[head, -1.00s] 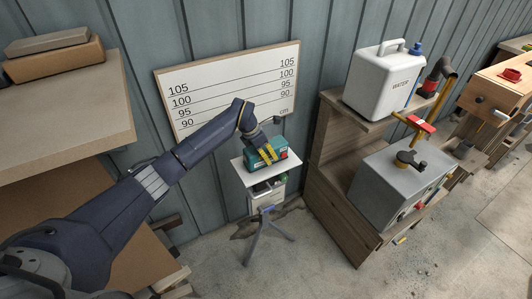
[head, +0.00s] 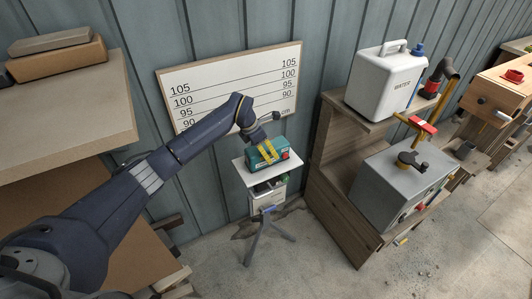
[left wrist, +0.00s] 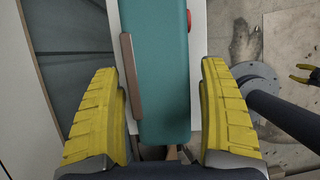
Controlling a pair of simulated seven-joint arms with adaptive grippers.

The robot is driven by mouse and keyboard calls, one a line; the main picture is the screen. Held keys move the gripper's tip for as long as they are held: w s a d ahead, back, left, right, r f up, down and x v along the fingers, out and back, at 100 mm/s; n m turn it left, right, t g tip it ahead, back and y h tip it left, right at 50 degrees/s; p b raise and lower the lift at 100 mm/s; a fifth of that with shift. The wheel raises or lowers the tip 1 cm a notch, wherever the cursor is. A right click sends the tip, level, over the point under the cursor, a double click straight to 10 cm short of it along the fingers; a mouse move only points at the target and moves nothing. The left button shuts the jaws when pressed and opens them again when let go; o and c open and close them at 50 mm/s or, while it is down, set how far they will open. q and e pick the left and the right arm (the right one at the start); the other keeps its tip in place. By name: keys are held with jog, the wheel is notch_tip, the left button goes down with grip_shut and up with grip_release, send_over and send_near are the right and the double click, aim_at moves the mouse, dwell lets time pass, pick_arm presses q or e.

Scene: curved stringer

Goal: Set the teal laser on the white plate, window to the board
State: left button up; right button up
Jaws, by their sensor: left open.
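The teal laser (head: 256,159) rests on the white plate (head: 248,181) on top of a tripod stand, in front of the white board (head: 228,85) with printed height marks. My left gripper (head: 268,150) is at the laser from above. In the left wrist view the teal laser (left wrist: 158,60) lies between the two yellow fingers (left wrist: 168,115), with a gap on each side, so the gripper is open around it. A red button shows on the laser's right side and a brown strip on its left. I cannot tell where its window faces.
A wooden shelf unit (head: 325,190) stands right of the tripod, holding a white water canister (head: 384,84) and a grey box (head: 395,190). A workbench (head: 70,120) with boxes is at left. Tripod legs (head: 268,235) spread on the floor.

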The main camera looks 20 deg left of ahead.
pick_arm(q)
jog(key=shift+v, duration=2.5)
jog(key=shift+d, duration=0.15)
